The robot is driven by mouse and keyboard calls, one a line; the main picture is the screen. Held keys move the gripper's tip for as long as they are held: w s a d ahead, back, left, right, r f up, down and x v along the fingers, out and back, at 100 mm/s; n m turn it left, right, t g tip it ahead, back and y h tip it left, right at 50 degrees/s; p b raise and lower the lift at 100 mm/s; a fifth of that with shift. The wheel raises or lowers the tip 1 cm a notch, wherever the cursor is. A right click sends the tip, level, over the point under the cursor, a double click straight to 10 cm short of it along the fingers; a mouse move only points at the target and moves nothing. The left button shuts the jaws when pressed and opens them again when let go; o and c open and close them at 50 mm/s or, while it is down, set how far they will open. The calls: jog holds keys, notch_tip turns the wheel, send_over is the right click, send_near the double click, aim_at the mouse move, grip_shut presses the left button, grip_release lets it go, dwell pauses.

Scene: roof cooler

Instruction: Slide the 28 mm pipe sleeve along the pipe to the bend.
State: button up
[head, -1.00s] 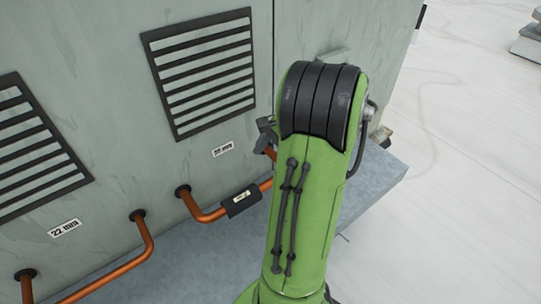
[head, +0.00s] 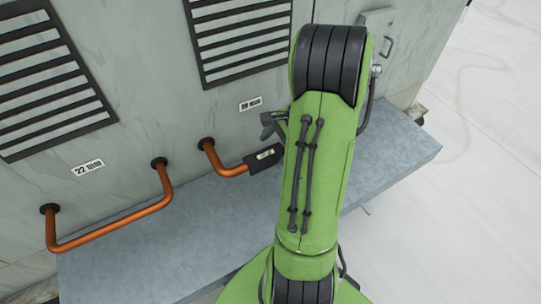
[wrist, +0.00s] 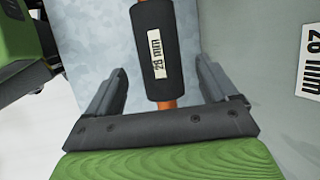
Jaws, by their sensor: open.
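The 28 mm pipe sleeve (head: 265,157) is a dark tube with a white label, around a copper pipe (head: 236,171). In the head view its left end is a short way right of the bend (head: 219,168) near the wall; its right end is hidden by my arm. My gripper (wrist: 162,72) is open, one finger on each side of the sleeve with gaps between. In the head view my gripper (head: 273,123) is mostly hidden behind my arm.
A second copper pipe (head: 110,229), beside the 22 mm label (head: 88,168), runs to the left. The grey cabinet wall with louvred vents (head: 240,40) stands behind. A metal ledge (head: 135,270) lies under the pipes. The pale roof (head: 450,220) at right is open.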

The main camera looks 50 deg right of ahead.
aim_at(273, 151)
jog(key=x, duration=0.3)
jog(key=shift+f, duration=0.1)
jog(key=c, duration=1.1)
jog(key=shift+d, duration=0.1)
